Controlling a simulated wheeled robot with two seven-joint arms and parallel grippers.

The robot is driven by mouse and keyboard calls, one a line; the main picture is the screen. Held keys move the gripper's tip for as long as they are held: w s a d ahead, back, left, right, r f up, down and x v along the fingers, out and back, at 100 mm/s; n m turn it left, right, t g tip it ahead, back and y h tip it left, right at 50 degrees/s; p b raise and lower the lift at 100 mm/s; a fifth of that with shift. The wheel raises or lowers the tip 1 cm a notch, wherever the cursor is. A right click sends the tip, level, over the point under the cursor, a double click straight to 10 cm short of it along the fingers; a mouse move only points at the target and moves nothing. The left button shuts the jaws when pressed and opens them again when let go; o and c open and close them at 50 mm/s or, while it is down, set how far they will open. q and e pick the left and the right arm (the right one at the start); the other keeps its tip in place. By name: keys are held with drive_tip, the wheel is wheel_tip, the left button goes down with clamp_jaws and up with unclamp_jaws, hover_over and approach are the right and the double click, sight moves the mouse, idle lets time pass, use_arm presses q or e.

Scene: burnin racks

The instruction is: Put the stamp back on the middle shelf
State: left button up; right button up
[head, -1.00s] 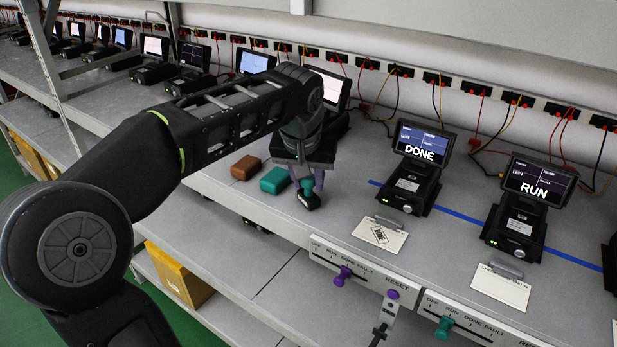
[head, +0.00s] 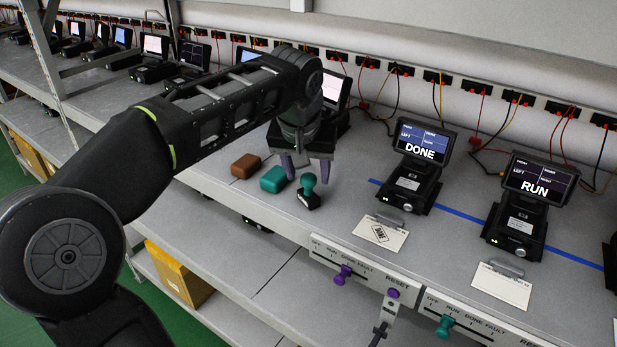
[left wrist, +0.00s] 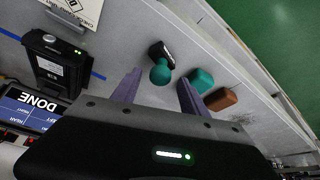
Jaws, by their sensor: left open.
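The stamp (head: 308,190), with a teal knob handle and a dark base, stands upright on the shelf (head: 345,205) near its front edge. It also shows in the left wrist view (left wrist: 160,70), just beyond the fingertips. My left gripper (head: 307,178) is open and empty, behind and above the stamp, apart from it. Its two purple-grey fingers (left wrist: 157,88) are spread in the left wrist view. A teal block (head: 273,180) and a brown block (head: 245,166) lie to the left of the stamp. My right gripper is not in view.
A card with a printed mark (head: 380,233) lies right of the stamp, before a device reading DONE (head: 421,146). Another device reads RUN (head: 540,181). Sliders with a purple knob (head: 342,275) and a teal knob (head: 445,326) are on the front edge. A yellow box (head: 178,273) sits lower.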

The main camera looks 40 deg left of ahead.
use_arm(q)
drive_tip(key=v, duration=0.5)
drive_tip(key=shift+r, duration=0.1)
drive_tip(key=shift+s, duration=0.1)
idle(0.5)
